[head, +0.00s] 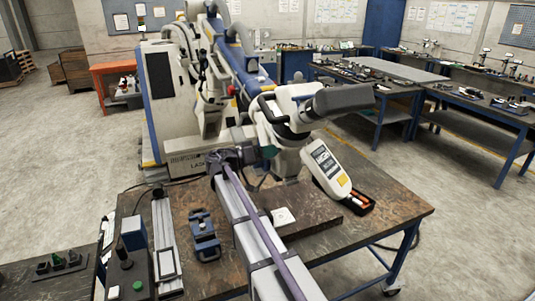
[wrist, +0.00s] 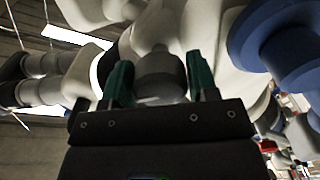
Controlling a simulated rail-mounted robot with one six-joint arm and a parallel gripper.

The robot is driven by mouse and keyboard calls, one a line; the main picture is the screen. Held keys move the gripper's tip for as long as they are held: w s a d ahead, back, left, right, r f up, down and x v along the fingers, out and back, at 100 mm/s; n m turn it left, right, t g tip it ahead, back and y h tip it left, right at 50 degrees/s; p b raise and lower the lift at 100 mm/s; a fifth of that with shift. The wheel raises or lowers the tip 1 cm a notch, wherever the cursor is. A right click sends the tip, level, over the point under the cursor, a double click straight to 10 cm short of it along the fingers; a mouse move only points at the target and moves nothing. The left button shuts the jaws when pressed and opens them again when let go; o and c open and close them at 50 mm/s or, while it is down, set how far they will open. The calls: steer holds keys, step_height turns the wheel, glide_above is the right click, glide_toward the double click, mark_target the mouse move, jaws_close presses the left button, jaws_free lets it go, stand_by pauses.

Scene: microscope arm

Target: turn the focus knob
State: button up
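In the wrist view, a grey rounded knob (wrist: 160,76) lies between the two green fingers of my gripper (wrist: 160,84). The fingers are apart, one on each side of the knob. I cannot tell whether they touch it. In the head view my gripper (head: 256,155) is at the microscope's lower left side, partly dark and small. The knob itself is hidden there behind my gripper and arm.
A control box with a green button (head: 137,285) is at the left.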

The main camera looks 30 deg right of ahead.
steer(key=c, duration=0.5)
steer(key=n, duration=0.4)
steer(key=o, duration=0.9)
steer(key=shift+o, duration=0.2)
steer(key=a, duration=1)
steer(key=shift+w+a, duration=0.25)
steer(key=shift+a, duration=0.15)
